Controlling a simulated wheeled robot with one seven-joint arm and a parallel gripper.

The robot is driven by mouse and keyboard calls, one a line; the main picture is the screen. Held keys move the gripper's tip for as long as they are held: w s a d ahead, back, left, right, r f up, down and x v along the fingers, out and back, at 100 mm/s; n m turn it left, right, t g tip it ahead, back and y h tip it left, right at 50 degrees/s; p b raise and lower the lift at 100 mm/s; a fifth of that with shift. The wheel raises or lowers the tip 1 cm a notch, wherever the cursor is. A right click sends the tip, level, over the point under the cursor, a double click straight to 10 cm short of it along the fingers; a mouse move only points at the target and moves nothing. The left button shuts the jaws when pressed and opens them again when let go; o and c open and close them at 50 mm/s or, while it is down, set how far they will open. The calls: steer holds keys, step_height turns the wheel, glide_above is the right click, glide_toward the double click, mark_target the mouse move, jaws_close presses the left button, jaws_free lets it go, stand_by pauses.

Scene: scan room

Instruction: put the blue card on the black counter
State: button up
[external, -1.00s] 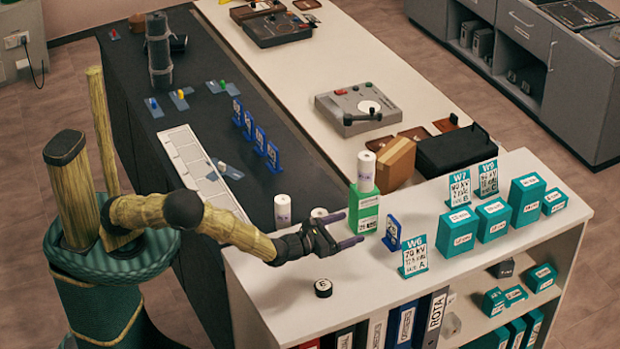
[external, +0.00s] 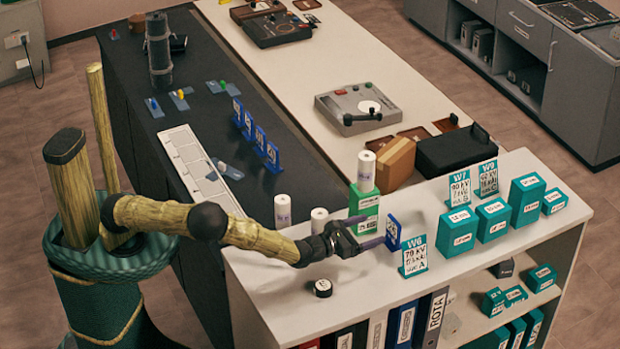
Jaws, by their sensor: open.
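A blue card (external: 392,232) stands upright on the white shelf top, left of a teal sign marked W6. My gripper (external: 371,231) is open, with its dark fingers pointing right toward the card. Its fingertips are close to the card's left side; I cannot tell whether they touch it or reach around it. The black counter (external: 216,132) runs back along the left. Several similar blue cards (external: 259,140) stand in a row on it.
A green box with a white roll on top (external: 366,172) stands just behind my gripper. Two white cylinders (external: 282,211) and a black puck (external: 323,288) are near my arm. The W6 sign (external: 415,256) is close to the card's right. A white strip (external: 200,165) lies on the counter.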

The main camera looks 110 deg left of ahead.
mark_target(393, 222)
steer(key=x, duration=0.5)
steer(key=shift+p, duration=0.3)
steer(key=shift+w+a, duration=0.15)
steer(key=shift+a, duration=0.05)
steer(key=shift+p+x, duration=0.65)
steer(key=shift+x, duration=2)
steer(key=shift+d, duration=0.2)
steer(key=c, duration=1.5)
step_height(393, 222, up, 10)
steer(key=b, duration=0.1)
steer(key=shift+w, duration=0.15)
